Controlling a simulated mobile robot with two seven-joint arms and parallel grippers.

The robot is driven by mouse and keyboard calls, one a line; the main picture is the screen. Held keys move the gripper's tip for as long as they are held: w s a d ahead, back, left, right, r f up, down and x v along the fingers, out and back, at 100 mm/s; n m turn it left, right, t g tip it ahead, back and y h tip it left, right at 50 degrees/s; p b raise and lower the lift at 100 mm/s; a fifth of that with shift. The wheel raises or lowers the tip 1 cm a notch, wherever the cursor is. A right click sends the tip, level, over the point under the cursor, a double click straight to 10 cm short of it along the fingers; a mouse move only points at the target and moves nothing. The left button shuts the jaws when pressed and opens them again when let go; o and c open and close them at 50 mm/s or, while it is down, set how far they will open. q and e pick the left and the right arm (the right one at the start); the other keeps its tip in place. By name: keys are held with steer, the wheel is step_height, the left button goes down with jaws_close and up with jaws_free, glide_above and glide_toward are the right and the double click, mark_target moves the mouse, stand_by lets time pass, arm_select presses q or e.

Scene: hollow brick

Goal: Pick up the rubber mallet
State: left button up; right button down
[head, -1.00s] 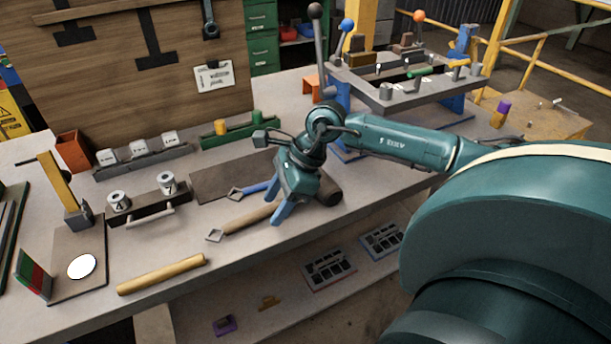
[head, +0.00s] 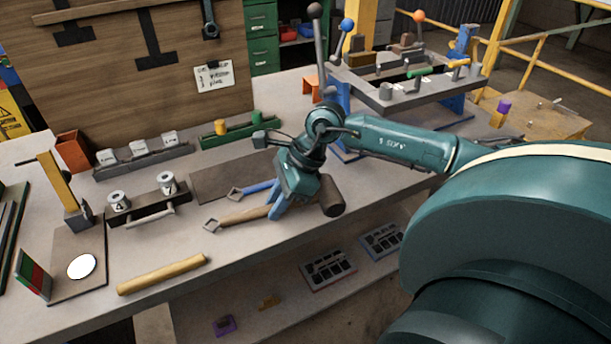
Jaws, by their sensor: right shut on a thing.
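The rubber mallet has a dark head (head: 332,196) and a wooden handle (head: 244,215) with a small metal loop at its left end. It is at the front part of the workbench. My right gripper (head: 276,211) is shut on the mallet's handle, close to the head, with its blue fingers around it. Part of the handle is hidden behind the fingers. I cannot tell clearly how far the mallet is above the bench. My left gripper is not in view.
A blue-handled tool (head: 259,187) lies just behind the mallet, by a dark mat (head: 215,186). A wooden rod (head: 163,274) lies at the front edge. A weight rack (head: 150,205) stands to the left. A grey frame fixture (head: 395,97) stands at the back right.

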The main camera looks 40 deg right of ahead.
steer(key=shift+r, duration=0.1)
step_height(320, 180, up, 10)
stand_by(0.6)
stand_by(0.9)
